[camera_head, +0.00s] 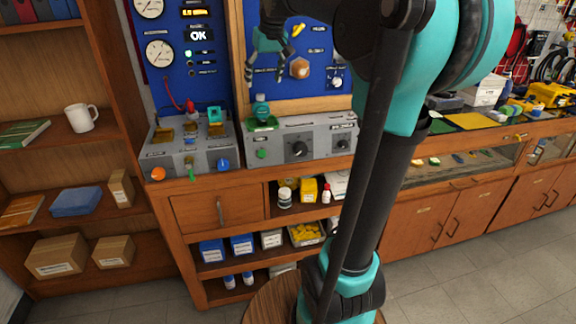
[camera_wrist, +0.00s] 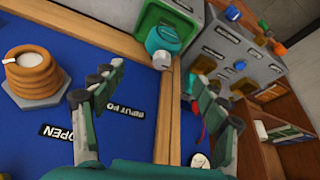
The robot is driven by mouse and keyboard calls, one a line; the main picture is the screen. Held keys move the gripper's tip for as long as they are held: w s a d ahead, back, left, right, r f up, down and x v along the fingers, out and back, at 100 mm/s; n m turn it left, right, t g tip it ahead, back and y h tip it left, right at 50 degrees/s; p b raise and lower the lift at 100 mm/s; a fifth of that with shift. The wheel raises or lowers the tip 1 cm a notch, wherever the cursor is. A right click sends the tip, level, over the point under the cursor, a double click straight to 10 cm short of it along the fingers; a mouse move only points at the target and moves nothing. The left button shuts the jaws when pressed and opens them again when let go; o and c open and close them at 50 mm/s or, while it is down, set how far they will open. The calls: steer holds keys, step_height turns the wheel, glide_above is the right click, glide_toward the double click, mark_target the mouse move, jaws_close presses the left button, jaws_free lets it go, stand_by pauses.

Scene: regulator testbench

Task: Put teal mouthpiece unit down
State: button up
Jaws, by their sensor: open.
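The teal mouthpiece unit (camera_head: 261,108) stands on the green pad (camera_head: 268,126) at the left end of the right grey bench box. In the wrist view the teal unit (camera_wrist: 163,43) sits at the edge of the green pad (camera_wrist: 176,18), ahead of the fingertips. My gripper (camera_head: 268,66) is above the unit, in front of the blue panel, apart from it. In the wrist view my gripper (camera_wrist: 155,78) has its fingers spread wide with nothing between them.
The right grey box (camera_head: 318,143) carries black knobs. The left grey box (camera_head: 190,157) holds another teal piece (camera_head: 214,114) and coloured knobs. A brown hexagonal fitting (camera_head: 299,68) is on the blue panel close to my gripper. A shelf with a white mug (camera_head: 81,118) stands at left.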

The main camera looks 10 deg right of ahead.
steer(key=s+d+f+m, duration=0.1)
steer(key=s+d+f, duration=0.1)
steer(key=s+f, duration=1.1)
steer(key=s+d+f+m+h, duration=0.1)
steer(key=s+d+f+m, duration=0.1)
steer(key=s+f, duration=1.1)
step_height(320, 180, down, 9)
steer(key=shift+s, duration=0.35)
